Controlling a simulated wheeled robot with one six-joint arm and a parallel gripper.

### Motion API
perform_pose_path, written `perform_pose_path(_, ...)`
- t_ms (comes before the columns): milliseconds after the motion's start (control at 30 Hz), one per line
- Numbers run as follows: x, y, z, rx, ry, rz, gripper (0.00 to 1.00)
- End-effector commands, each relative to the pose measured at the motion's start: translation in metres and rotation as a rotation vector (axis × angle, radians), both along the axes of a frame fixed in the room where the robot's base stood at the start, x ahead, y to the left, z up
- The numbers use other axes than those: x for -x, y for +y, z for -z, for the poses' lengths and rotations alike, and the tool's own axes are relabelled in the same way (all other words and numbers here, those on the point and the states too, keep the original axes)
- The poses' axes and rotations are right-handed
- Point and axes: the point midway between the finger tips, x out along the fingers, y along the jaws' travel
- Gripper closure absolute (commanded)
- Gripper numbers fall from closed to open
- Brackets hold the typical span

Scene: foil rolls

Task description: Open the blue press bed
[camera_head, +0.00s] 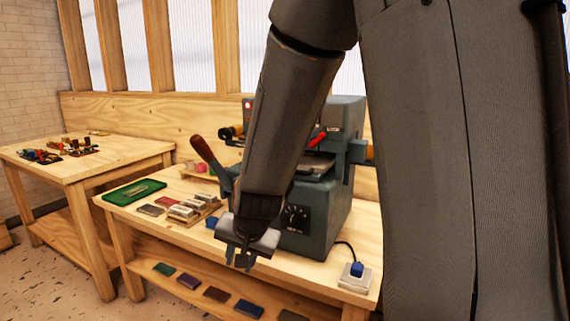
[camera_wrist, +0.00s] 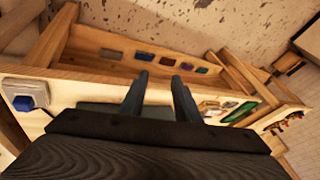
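The blue-grey press (camera_head: 325,218) stands on the wooden bench, partly hidden behind my arm. It has a dial on its front, a brown-handled lever (camera_head: 207,152) at its left and a red-handled part (camera_head: 317,138) above. A flat plate (camera_head: 318,165), perhaps the bed, shows in its gap; I cannot tell whether the bed is open. My gripper (camera_head: 239,262) is in front of the press, low near the bench's front edge, apart from the lever. In the wrist view my gripper (camera_wrist: 160,76) has its two fingers apart, with nothing between them.
A pale box with a blue button (camera_head: 357,270) sits at the bench's front right. A green tray (camera_head: 134,191) and a wooden rack of blocks (camera_head: 191,210) lie left of the press. Several coloured blocks lie on the lower shelf (camera_head: 190,300). Another table (camera_head: 95,160) stands left.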

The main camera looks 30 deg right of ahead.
Motion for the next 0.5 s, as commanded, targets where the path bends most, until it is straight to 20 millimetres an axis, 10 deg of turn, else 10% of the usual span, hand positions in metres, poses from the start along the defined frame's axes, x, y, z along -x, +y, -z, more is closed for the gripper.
perform_pose_path(233, -0.116, -0.043, -0.073, -0.199, -0.450, 0.673, 0.71)
perform_pose_path(500, -0.135, -0.119, -0.135, -0.310, -0.909, 1.232, 0.71)
